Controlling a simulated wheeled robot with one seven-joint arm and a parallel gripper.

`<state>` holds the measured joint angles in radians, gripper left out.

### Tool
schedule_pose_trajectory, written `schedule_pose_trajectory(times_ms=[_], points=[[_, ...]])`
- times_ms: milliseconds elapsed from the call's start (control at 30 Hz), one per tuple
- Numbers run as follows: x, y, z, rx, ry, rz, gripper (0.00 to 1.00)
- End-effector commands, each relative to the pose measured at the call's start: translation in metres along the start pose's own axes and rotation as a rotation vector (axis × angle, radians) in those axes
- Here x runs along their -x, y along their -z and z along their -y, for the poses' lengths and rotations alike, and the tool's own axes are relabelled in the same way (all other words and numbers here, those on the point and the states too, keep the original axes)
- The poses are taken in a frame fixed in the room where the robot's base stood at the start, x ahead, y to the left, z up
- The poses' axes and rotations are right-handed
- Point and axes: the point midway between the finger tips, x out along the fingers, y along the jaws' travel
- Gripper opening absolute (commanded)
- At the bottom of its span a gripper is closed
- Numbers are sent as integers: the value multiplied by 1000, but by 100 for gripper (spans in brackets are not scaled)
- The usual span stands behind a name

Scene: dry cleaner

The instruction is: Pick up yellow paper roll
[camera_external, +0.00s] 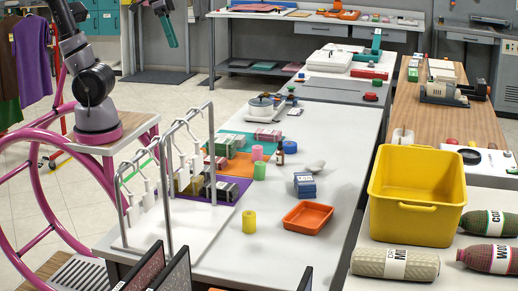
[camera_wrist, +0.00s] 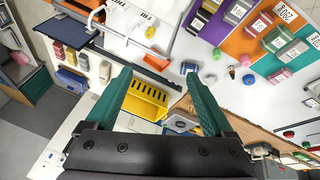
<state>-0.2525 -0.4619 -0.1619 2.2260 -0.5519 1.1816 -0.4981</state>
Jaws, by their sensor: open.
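The yellow paper roll (camera_external: 249,221) stands upright on the long white table (camera_external: 343,150), left of an orange tray (camera_external: 307,217) and in front of a purple mat. My gripper (camera_external: 171,42) hangs at the upper left of the external view, high and far back from the roll. In the wrist view its two teal fingers (camera_wrist: 157,76) are spread apart with nothing held between them.
A white hanger rack (camera_external: 168,190) stands left of the roll. A large yellow bin (camera_external: 416,190) is at right. Table around the roll is mostly bare.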

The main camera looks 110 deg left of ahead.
Motion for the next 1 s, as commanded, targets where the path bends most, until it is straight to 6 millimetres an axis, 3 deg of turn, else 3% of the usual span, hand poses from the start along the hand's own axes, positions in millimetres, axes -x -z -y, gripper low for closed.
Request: schedule_pose_trajectory(times_ms=[200,400,600,867,1000], points=[[-47,58,-50,723,-223,288,87],[-60,107,-71,1164,-372,510,87],[-63,149,-76,1451,-478,690,87],[-59,202,-66,1739,-605,922,87],[-107,182,-58,1740,-594,925,87]])
